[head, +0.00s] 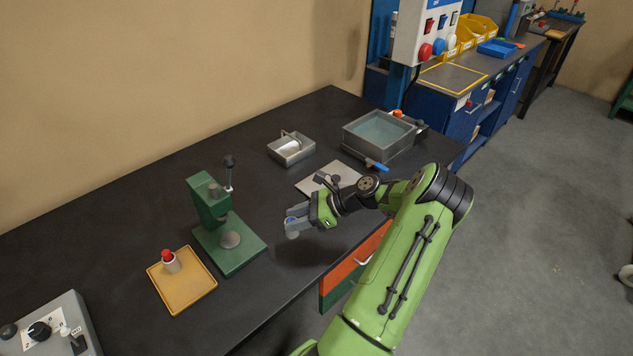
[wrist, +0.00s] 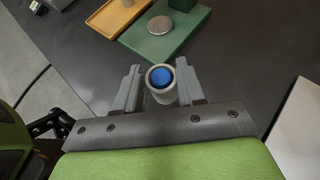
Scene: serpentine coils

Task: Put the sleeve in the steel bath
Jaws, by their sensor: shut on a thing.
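My gripper (head: 296,226) is shut on a pale grey sleeve-like cylinder with a blue end. In the wrist view this sleeve (wrist: 161,96) sits between the two jaws, blue end facing the camera. In the head view it is mostly hidden by the jaws, with a little blue showing. My gripper holds it above the black bench, right of the green press. The steel bath (head: 349,141) is an open square metal tank of clear liquid, farther back and right of my gripper.
A smaller metal tray (head: 278,154) with a white cylinder and a wire handle stands left of the bath. A flat grey plate (head: 345,174) lies before the bath. The green press (head: 240,257) and a yellow tray (head: 195,292) with a red-topped cylinder (head: 171,264) stand left.

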